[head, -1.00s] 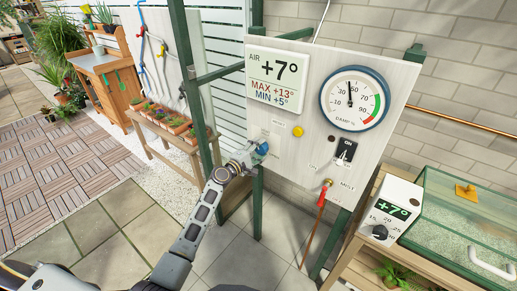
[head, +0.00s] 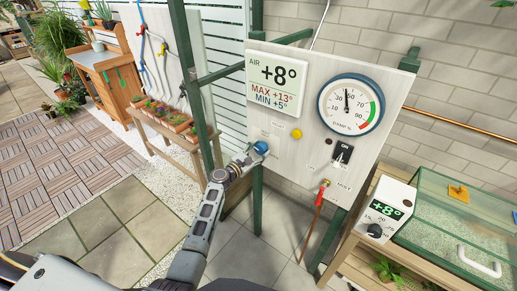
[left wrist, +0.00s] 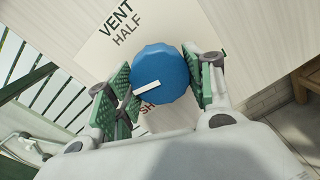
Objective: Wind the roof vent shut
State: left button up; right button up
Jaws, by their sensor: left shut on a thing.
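The blue vent knob (left wrist: 162,73) sits on the pale control board (head: 312,122), in front of a label reading VENT, HALF and part of a lower word. A white pointer mark on the knob points to the lower left in the left wrist view. My left gripper (left wrist: 160,82) is shut on the knob, its green pads on either side of it. In the head view the left gripper (head: 252,157) covers most of the knob at the board's lower left. The roof vent itself is not recognisable in view. My right gripper is not in view.
The board also carries an air display (head: 276,77) reading +8°, a damp dial (head: 351,104), a yellow button (head: 296,134), a black switch (head: 342,154) and a red-handled mist valve (head: 322,192). A glass case (head: 462,220) stands at right, a plant bench (head: 165,130) at left.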

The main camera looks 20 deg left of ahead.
pick_arm(q)
jog(key=shift+n+p, duration=0.45)
jog(key=shift+n, duration=0.55)
jog(key=shift+f+n, duration=0.1)
jog(key=shift+n, duration=0.4)
jog(key=o, duration=1)
jog(key=shift+s, duration=0.1)
